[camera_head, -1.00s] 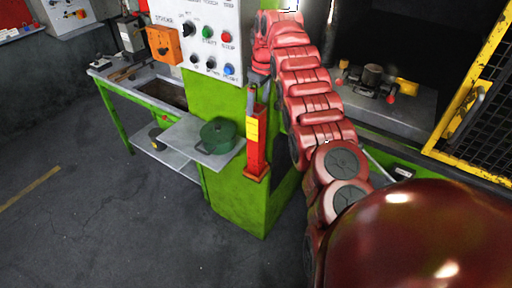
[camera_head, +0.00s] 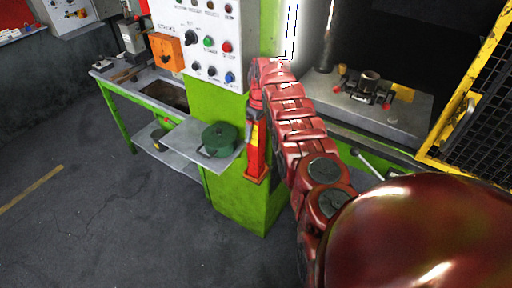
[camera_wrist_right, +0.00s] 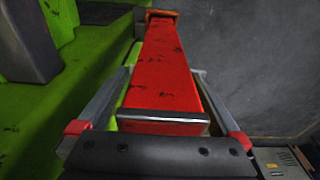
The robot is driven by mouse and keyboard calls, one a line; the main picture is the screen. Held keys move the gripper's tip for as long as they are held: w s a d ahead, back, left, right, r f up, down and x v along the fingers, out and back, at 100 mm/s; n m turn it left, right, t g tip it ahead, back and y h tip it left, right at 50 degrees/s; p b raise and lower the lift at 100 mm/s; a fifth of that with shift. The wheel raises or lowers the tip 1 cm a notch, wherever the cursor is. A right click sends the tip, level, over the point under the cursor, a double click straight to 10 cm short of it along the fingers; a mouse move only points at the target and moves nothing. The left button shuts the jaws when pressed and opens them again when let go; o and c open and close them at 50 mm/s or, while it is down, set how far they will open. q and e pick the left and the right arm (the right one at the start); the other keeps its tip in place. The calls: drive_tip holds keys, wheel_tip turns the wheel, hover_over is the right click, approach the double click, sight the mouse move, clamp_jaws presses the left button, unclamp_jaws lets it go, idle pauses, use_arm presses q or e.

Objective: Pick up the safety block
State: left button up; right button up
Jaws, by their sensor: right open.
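The safety block is a long red bar with a yellow label. It stands upright against the green press column in the head view (camera_head: 256,158), its top part hidden behind my right wrist. In the right wrist view the red block (camera_wrist_right: 168,75) runs away from the camera to an orange-brown end piece. My right gripper (camera_wrist_right: 163,76) is open, with one finger on each side of the block. A gap shows beside the right finger; contact on the left is unclear. In the head view the right gripper is mostly hidden by its wrist. My left gripper is not in view.
A control panel (camera_head: 205,42) with knobs and buttons is left of the arm. A green pot (camera_head: 219,139) stands on a small grey shelf (camera_head: 186,138). The press bed (camera_head: 400,118) and a yellow mesh guard (camera_head: 458,105) are at the right. The floor at front left is clear.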

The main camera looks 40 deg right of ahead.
drive_tip(key=shift+c, duration=0.3)
clamp_jaws()
drive_tip(key=shift+r, duration=0.1)
idle(0.5)
